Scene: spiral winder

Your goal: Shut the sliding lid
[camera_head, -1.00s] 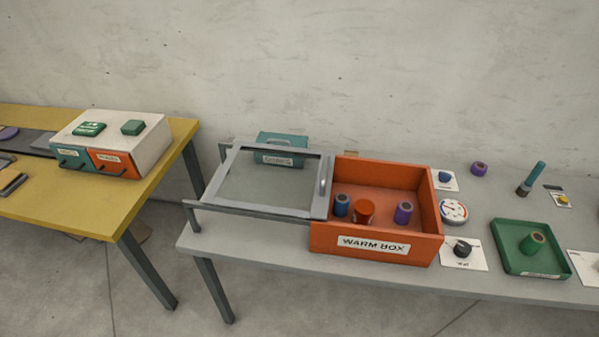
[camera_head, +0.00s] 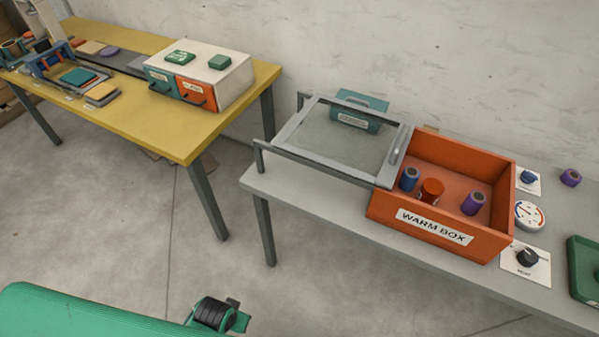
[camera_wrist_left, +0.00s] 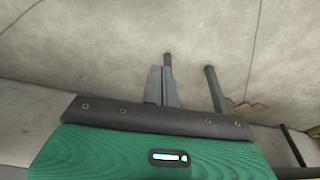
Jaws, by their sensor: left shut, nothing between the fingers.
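The sliding lid (camera_head: 289,134) is a grey frame with a clear pane. It rests on rails to the left of the orange warm box (camera_head: 490,243), with its handle (camera_head: 398,146) at the edge next to the box. The box is open on top and holds a blue spool (camera_head: 409,179), an orange-red piece (camera_head: 431,190) and a purple spool (camera_head: 473,204). My left gripper (camera_wrist_left: 162,85) shows in the left wrist view, its grey fingers together and empty, away from the lid. My right gripper is in neither view.
A teal box (camera_head: 362,108) stands behind the lid. A gauge (camera_head: 530,215) and a black knob (camera_head: 527,257) lie right of the box. A yellow table (camera_head: 150,125) with a drawer unit (camera_head: 225,80) stands left, across a floor gap.

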